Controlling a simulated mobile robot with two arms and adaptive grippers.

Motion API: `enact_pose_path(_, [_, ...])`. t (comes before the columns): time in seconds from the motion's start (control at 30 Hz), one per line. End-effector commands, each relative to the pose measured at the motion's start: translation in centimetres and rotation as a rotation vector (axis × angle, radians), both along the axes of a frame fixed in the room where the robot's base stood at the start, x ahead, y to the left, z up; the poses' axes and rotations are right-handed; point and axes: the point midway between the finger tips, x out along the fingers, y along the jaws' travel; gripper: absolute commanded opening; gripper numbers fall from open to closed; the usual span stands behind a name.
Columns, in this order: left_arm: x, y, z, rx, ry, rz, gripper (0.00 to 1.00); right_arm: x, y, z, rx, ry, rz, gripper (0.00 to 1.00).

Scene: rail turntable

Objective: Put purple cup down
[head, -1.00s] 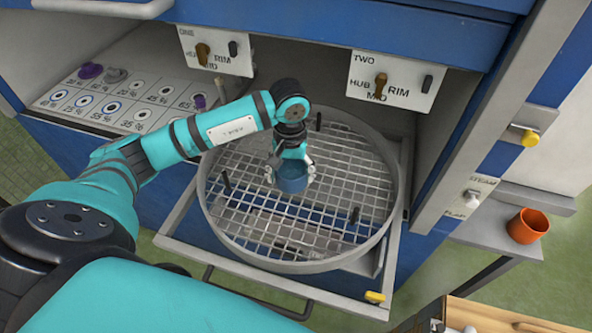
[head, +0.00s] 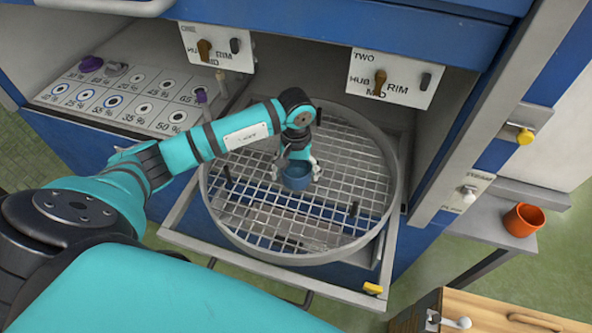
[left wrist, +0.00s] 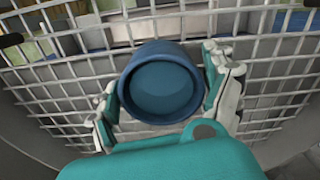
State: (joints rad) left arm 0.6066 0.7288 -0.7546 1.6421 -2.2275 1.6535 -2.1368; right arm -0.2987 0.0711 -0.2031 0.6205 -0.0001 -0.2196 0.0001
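My left gripper (head: 296,173) has its fingers on both sides of a blue cup (head: 297,178) over the round mesh turntable (head: 262,207). No purple cup shows at the gripper; the held cup looks blue. In the left wrist view the cup (left wrist: 160,85) has its open top towards the camera and looks empty, with the finger pads (left wrist: 163,98) against its sides. The cup is upright. Whether its base touches the mesh is hidden. My right gripper is not in view.
Several short black pegs stand up from the turntable, one (head: 353,209) at its front right. A panel with percent-marked spots (head: 127,100) lies left, with a small purple item (head: 91,64). An orange cup (head: 523,220) stands on a side shelf. Much of the mesh is free.

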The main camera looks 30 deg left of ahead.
Motion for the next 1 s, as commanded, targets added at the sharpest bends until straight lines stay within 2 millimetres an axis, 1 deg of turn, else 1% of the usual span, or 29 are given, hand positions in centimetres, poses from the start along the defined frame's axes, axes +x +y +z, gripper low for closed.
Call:
enact_pose_path(0.03, [0.0,0.0,0.0,0.000,0.000,0.000,0.94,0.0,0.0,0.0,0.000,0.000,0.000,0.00])
enact_pose_path(0.1, [0.0,0.0,0.0,0.000,0.000,0.000,1.00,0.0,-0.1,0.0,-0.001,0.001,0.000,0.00])
enact_pose_path(0.33, [0.0,0.0,0.1,0.000,0.000,0.000,1.00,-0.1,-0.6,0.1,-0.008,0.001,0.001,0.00])
enact_pose_path(0.43, [0.0,0.0,0.6,-0.001,0.001,0.000,1.00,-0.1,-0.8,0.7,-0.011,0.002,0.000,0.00])
enact_pose_path(0.47, [0.1,0.0,0.7,-0.001,-0.001,-0.001,1.00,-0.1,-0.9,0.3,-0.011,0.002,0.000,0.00])
enact_pose_path(0.57, [0.2,0.0,2.0,0.000,-0.005,-0.001,1.00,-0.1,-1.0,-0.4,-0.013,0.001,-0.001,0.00])
enact_pose_path(0.8, [0.1,0.0,6.1,0.001,-0.004,0.000,1.00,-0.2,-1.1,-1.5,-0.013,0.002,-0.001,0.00])
enact_pose_path(0.9, [0.1,0.0,7.1,0.000,-0.002,-0.001,1.00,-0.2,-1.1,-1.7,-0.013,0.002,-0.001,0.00])
enact_pose_path(1.0, [0.0,0.0,7.7,0.000,0.000,-0.001,1.00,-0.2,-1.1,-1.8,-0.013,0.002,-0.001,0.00])
